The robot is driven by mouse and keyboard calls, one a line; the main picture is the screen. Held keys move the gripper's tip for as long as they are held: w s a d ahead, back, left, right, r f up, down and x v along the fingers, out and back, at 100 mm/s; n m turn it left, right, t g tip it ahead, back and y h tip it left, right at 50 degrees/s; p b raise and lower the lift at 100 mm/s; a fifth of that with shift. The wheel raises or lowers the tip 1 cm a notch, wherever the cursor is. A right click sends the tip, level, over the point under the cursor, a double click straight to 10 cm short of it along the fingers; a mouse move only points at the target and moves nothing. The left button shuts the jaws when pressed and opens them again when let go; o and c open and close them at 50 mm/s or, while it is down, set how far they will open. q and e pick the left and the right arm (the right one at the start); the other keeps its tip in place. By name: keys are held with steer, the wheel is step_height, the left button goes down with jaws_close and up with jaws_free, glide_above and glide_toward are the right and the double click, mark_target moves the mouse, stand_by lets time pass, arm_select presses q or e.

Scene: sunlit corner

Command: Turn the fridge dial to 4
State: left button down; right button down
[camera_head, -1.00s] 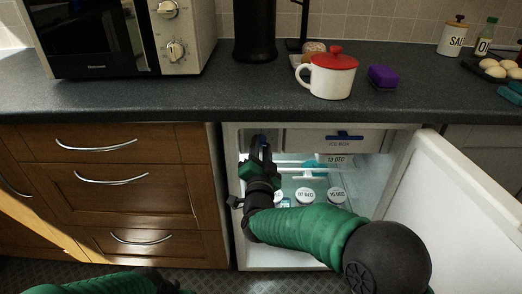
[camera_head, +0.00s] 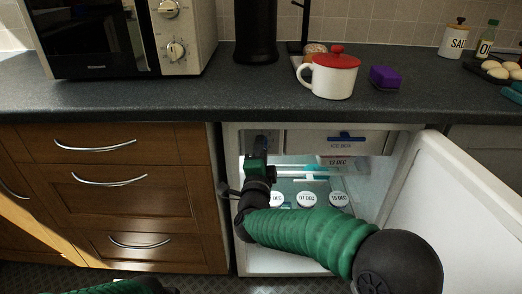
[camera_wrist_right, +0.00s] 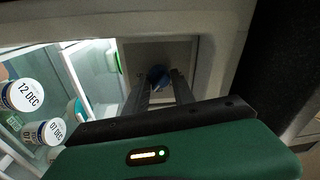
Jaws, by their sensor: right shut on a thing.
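The fridge dial (camera_wrist_right: 157,77) is a small dark blue knob on a grey panel. In the wrist view it sits between the fingertips of my right gripper (camera_wrist_right: 160,88), which is shut on it. In the head view my right gripper (camera_head: 259,152) reaches into the upper left corner of the open fridge (camera_head: 232,210), just below the grey dial panel (camera_head: 262,138). The numbers and pointer of the dial cannot be read. My left gripper does not show; only a green part of my left arm is at the bottom left.
The fridge door (camera_head: 455,205) stands open to the right. The ice box (camera_head: 338,143) is right of the dial panel. Several dated pots (camera_head: 307,199) are on a shelf below. A wooden drawer unit (camera_head: 120,190) is to the left. A mug (camera_head: 334,75) stands on the counter (camera_head: 205,97).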

steer(key=shift+f, duration=0.4)
steer(key=c, duration=1.2)
jaws_free()
steer(key=shift+o, duration=0.6)
steer(key=shift+d+r, duration=0.1)
steer(key=shift+r, duration=0.1)
steer(key=s+a+f+p, duration=0.1)
steer(key=s+p, duration=0.4)
steer(key=s, duration=1.1)
steer(key=shift+s+a+f, duration=0.2)
steer(key=shift+s+f, duration=0.05)
steer(key=shift+s, duration=0.1)
